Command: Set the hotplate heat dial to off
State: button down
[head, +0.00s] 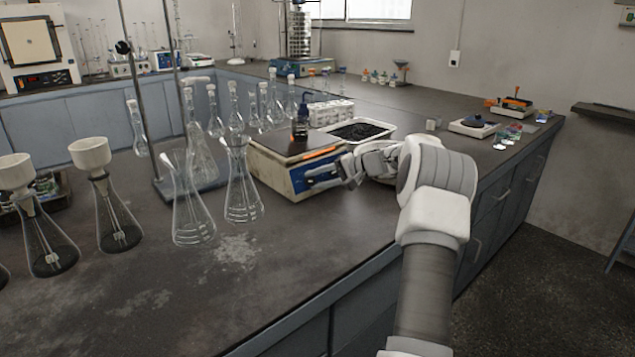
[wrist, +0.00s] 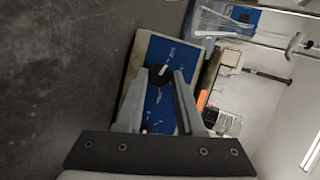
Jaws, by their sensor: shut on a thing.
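The hotplate (head: 268,167) stands on the dark bench in the middle of the head view, a cream box with a blue front panel and a dark top. In the wrist view its blue panel (wrist: 166,50) faces me. A round black dial (wrist: 160,77) with a white pointer mark sits on the panel. My gripper (wrist: 160,75) is shut on this dial, one finger on each side. In the head view my gripper (head: 335,180) reaches the panel from the right and hides part of it. The panel's small lettering is unreadable.
A small dark bottle (head: 301,125) stands on the hotplate's top. Glass flasks (head: 243,190) stand close on its left. A tray of black material (head: 362,131) lies behind it. The bench front left of my arm is clear.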

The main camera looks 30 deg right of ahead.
dwell(0.5)
jog(key=c, duration=0.5)
grip_release()
jog(key=shift+s+d+r, duration=0.1)
jog(key=p+v, duration=0.4)
jog(key=v, duration=1.3)
jog(key=shift+s+r, duration=0.1)
jog(key=shift+s, duration=0.05)
